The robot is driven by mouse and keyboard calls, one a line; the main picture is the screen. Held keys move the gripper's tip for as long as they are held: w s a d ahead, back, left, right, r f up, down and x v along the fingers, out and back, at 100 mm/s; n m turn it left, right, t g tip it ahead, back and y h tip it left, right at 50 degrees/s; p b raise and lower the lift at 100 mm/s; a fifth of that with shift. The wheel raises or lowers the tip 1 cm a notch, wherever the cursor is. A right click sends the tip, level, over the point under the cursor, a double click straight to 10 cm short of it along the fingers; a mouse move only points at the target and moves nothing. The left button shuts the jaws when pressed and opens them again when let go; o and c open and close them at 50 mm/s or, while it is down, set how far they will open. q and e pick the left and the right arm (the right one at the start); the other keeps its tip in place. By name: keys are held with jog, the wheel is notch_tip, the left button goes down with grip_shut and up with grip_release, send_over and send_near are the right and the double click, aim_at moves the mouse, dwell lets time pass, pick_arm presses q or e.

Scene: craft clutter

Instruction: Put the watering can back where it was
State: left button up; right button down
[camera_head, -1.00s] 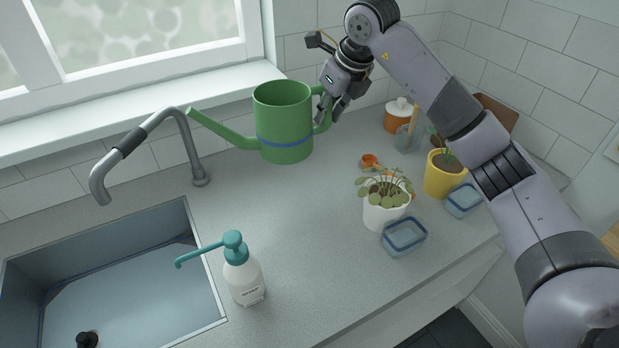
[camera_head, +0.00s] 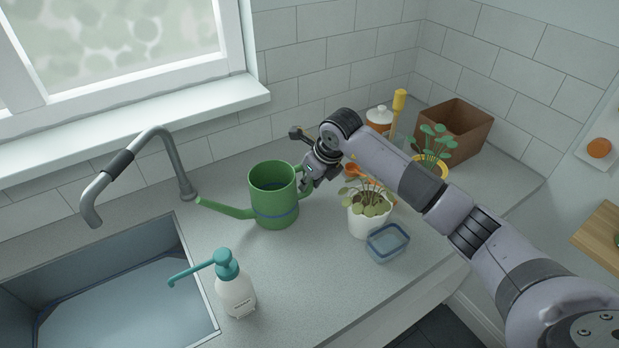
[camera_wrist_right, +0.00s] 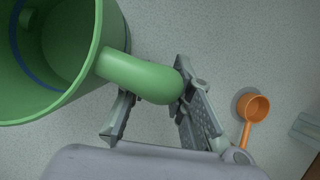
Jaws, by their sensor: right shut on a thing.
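The green watering can (camera_head: 272,196) with a blue band is upright on or just above the grey counter, to the right of the tap; I cannot tell whether its base touches. Its spout points left towards the sink. My right gripper (camera_head: 306,184) is at the can's right side, shut on its handle. In the right wrist view the gripper's fingers (camera_wrist_right: 150,115) stand on both sides of the green handle (camera_wrist_right: 145,78), and the can's open top (camera_wrist_right: 50,60) is at the upper left. My left gripper is not in view.
A white pot plant (camera_head: 366,220) and a blue-rimmed container (camera_head: 387,243) stand right of the can. An orange scoop (camera_wrist_right: 252,108) lies near the gripper. A soap bottle (camera_head: 235,288) stands by the sink (camera_head: 110,290). A brown box (camera_head: 465,128) is at the back right.

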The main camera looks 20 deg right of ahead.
jog(key=c, duration=1.4)
grip_release()
jog(key=shift+r, duration=0.25)
jog(key=b+v, duration=0.2)
jog(key=v, duration=0.9)
jog(key=shift+s+r, duration=0.3)
